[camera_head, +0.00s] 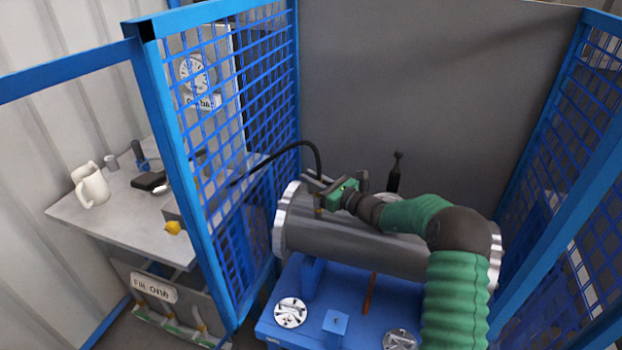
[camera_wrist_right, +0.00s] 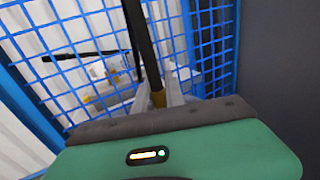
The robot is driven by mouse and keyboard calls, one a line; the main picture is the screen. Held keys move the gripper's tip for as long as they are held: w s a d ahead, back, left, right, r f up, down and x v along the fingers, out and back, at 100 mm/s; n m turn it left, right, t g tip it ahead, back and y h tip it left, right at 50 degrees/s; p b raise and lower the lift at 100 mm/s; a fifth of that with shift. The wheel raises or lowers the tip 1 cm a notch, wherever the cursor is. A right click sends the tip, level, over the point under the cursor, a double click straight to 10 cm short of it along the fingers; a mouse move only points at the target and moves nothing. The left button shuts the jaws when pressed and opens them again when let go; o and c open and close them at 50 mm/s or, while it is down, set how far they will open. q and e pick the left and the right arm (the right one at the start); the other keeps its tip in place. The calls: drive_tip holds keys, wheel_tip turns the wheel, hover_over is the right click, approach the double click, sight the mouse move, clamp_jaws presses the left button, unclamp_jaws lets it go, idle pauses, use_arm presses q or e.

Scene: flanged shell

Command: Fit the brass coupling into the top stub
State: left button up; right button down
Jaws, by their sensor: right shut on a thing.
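My right gripper (camera_head: 324,200), at the end of the green-sleeved arm, is above the left end of the grey flanged shell (camera_head: 350,246). It is shut on the brass coupling (camera_head: 318,212), a small piece at the end of a black hose (camera_head: 290,146). In the right wrist view the brass coupling (camera_wrist_right: 158,98) is between the grey fingers (camera_wrist_right: 168,92), with the hose (camera_wrist_right: 142,45) rising from it. I cannot make out the top stub; the gripper and arm cover part of the shell's top. My left gripper is out of view.
The shell lies on a blue stand (camera_head: 335,325). Blue mesh fencing (camera_head: 215,140) stands close on the left, with another panel (camera_head: 560,150) at right and a grey wall (camera_head: 420,90) behind. A black knobbed post (camera_head: 395,175) rises behind the shell.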

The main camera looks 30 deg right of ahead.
drive_tip(key=shift+f, duration=0.25)
drive_tip(key=c, duration=1.3)
unclamp_jaws()
drive_tip(key=shift+s, duration=0.1)
drive_tip(key=v, duration=1.6)
drive_tip(key=shift+s+d, duration=0.15)
drive_tip(key=shift+s, duration=0.15)
